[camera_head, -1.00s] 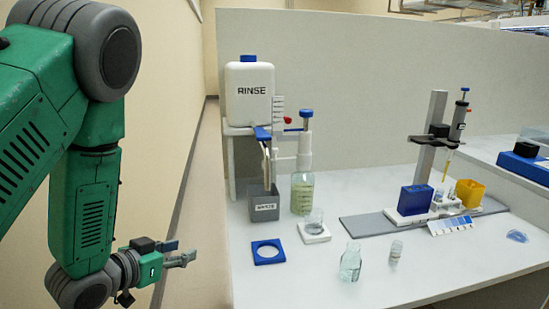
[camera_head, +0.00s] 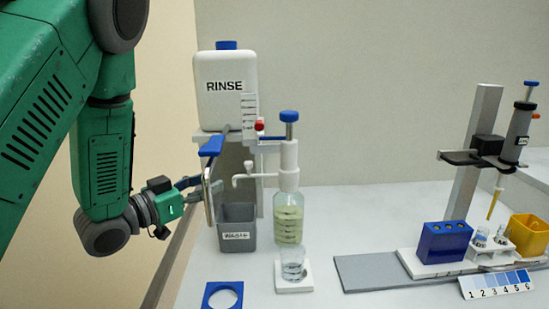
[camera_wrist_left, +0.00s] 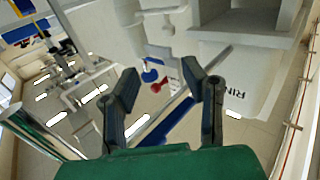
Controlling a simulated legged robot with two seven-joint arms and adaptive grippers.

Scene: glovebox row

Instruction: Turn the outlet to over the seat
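A bottle-top dispenser (camera_head: 289,160) with a blue plunger knob stands on a clear bottle; its thin white spout (camera_head: 243,181) points left, above the grey WASTE box (camera_head: 237,236). A metal outlet pipe with a blue lever (camera_head: 212,145) hangs in front of the RINSE tank (camera_head: 226,90). A white seat (camera_head: 294,289) holds a clear beaker (camera_head: 293,265) in front of the bottle. My left gripper (camera_head: 196,183) is beside the pipe, left of the spout; contact cannot be told. In the wrist view my left gripper (camera_wrist_left: 168,85) has its fingers apart. My right gripper is not in view.

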